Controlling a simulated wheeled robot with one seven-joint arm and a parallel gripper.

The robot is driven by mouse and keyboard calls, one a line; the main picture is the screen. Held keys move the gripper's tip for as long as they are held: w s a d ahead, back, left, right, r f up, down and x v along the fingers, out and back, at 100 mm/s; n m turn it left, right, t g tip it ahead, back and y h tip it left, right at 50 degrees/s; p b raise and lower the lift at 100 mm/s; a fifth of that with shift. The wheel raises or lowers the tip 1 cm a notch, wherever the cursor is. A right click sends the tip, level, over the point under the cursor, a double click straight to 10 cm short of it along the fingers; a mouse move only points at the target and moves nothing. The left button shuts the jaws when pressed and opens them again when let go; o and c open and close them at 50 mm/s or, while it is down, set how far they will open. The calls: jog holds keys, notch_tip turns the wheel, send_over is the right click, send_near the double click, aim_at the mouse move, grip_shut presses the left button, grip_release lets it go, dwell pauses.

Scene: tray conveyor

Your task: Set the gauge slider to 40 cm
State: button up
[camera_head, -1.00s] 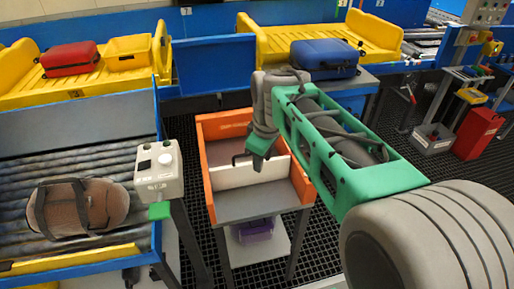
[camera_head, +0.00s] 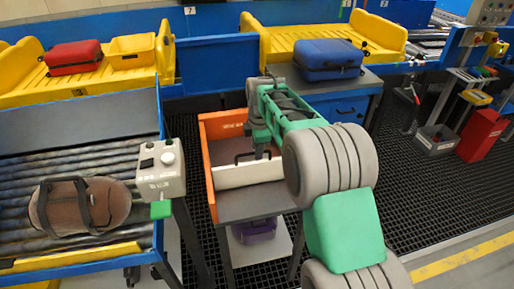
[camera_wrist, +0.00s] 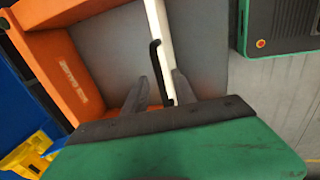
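The gauge is an orange-walled box (camera_head: 209,178) with a grey floor, in the middle of the head view. A white slider bar (camera_head: 232,177) lies across it, with a black handle (camera_head: 240,157). The wrist view also shows the white bar (camera_wrist: 158,22) and the black handle (camera_wrist: 156,62). My gripper (camera_wrist: 162,78) is over the box at the handle; its two grey fingers are apart, one on each side of the handle in the wrist view. Whether they touch it I cannot tell. My arm hides the box's right side in the head view. No scale is readable.
A roller conveyor with a brown bag (camera_head: 80,206) and a grey control box (camera_head: 160,170) stand left of the gauge. A purple bin (camera_head: 254,231) sits on the shelf below. A blue suitcase (camera_head: 327,57) rests behind.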

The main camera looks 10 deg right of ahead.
jog(key=shift+c, duration=0.2)
grip_shut()
dwell(1.1)
